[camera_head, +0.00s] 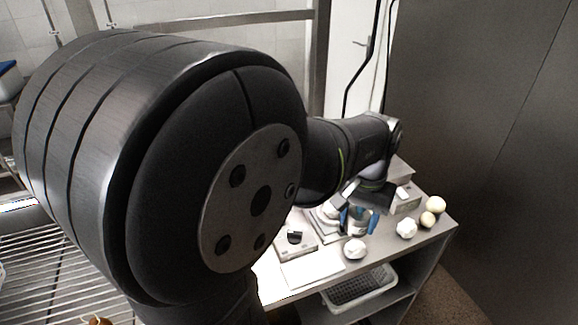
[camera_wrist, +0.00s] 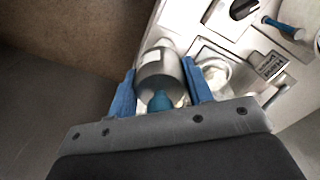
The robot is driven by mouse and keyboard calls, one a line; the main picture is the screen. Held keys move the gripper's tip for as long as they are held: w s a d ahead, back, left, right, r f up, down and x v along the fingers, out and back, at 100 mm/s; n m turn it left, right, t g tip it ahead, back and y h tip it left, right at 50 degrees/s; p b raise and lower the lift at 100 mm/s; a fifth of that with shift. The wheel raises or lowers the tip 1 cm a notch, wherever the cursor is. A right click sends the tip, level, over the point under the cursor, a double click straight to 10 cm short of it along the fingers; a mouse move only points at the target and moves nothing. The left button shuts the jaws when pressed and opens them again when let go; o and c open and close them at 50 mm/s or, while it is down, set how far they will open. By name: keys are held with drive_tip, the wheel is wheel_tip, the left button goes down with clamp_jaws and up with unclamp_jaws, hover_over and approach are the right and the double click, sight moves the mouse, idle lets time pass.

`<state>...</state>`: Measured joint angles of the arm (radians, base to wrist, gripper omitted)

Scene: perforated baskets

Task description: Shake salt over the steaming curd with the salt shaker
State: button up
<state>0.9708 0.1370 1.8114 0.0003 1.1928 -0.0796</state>
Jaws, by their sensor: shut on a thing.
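My gripper (camera_wrist: 162,92) has blue fingers shut on a metallic cylindrical shaker (camera_wrist: 156,72) with a pale label. In the head view my gripper (camera_head: 358,218) is above the worktop, with the grey shaker (camera_head: 357,228) between its blue fingers. White curd (camera_wrist: 215,73) shows in a vessel just right of the gripper in the wrist view. Its rim is partly hidden by the right finger. In the head view the curd is mostly hidden by my wrist. I cannot make out salt falling or steam.
White lumps (camera_head: 355,249) (camera_head: 406,228) and pale balls (camera_head: 436,205) stand near the worktop's front and right. A white board (camera_head: 311,270) lies at the front left. A small sign (camera_wrist: 270,66) and a blue-handled tool (camera_wrist: 284,27) lie right. A perforated basket (camera_head: 360,288) sits below.

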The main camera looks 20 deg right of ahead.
drive_tip(key=shift+w+d+f+n, duration=0.55)
drive_tip(key=shift+w+f+n, duration=0.1)
drive_tip(key=shift+w, duration=1.85)
drive_tip(key=shift+w+d+f+n, duration=0.55)
drive_tip(key=shift+w+f, duration=0.05)
drive_tip(key=shift+w, duration=1.9)
drive_tip(key=shift+w+d+f+n, duration=0.55)
drive_tip(key=shift+w+f+n, duration=0.1)
drive_tip(key=shift+w, duration=1.85)
drive_tip(key=shift+d, duration=0.15)
